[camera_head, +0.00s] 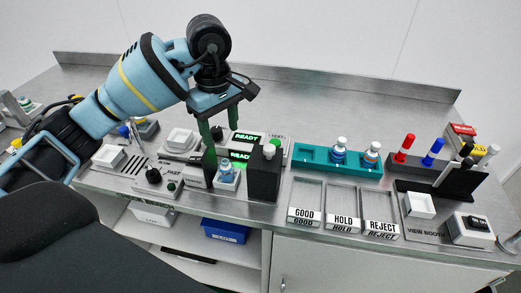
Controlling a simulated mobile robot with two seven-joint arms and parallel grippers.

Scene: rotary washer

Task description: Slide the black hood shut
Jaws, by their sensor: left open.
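The black hood (263,176) is a dark box on the rotary washer at the middle of the bench, with a pale round knob (269,150) on top. It stands to the right of a small vial (226,173) with a blue-green cap, which is uncovered. A dark upright piece is left of the vial. My left gripper (221,133) is open and empty, fingers pointing down, above and behind the vial, left of the hood. It appears apart from the hood; the exact height of its fingertips is hard to tell. My right gripper is not in view.
Green READY displays (245,138) are behind the vial. A teal rack (311,154) with two bottles stands right of the hood. GOOD, HOLD and REJECT trays (342,207) lie in front of it. The bench's back strip is clear.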

